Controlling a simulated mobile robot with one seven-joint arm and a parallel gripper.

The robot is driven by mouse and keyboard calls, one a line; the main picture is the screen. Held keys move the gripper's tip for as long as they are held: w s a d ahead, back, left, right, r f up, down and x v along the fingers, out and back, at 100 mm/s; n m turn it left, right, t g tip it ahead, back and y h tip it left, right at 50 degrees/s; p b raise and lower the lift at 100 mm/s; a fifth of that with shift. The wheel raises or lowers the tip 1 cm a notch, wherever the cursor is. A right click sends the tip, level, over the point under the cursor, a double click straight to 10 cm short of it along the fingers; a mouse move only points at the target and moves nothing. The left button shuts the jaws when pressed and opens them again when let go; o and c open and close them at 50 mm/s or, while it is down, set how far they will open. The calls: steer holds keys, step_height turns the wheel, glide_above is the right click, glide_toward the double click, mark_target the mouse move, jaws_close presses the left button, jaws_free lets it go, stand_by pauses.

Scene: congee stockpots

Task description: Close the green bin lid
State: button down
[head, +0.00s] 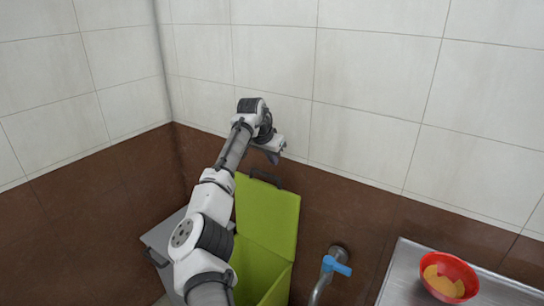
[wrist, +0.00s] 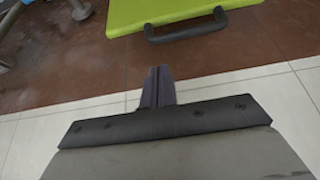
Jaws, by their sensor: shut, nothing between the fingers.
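The green bin (head: 262,270) stands against the brown wall, and its inside shows. Its green lid (head: 267,215) is open and stands upright near the wall, with a dark handle (head: 266,178) at its top edge. The wrist view shows the edge of the lid (wrist: 165,14) and its dark handle (wrist: 187,26) at the top. My gripper (head: 273,157) is just above the lid's top edge, near the wall, apart from the handle. In the wrist view my gripper's fingers (wrist: 158,72) are together and empty. My arm hides part of the bin's left side.
A grey bin (head: 160,240) with a dark handle stands left of the green one. A tap with a blue lever (head: 337,266) sticks out at the right. A metal counter (head: 400,285) holds a red bowl (head: 449,275) with yellowish contents. The tiled wall is close behind my gripper.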

steer(key=p+x, duration=0.2)
steer(key=x, duration=0.5)
steer(key=shift+w+d+f, duration=0.15)
steer(key=shift+w+f, duration=0.05)
steer(key=shift+f, duration=0.15)
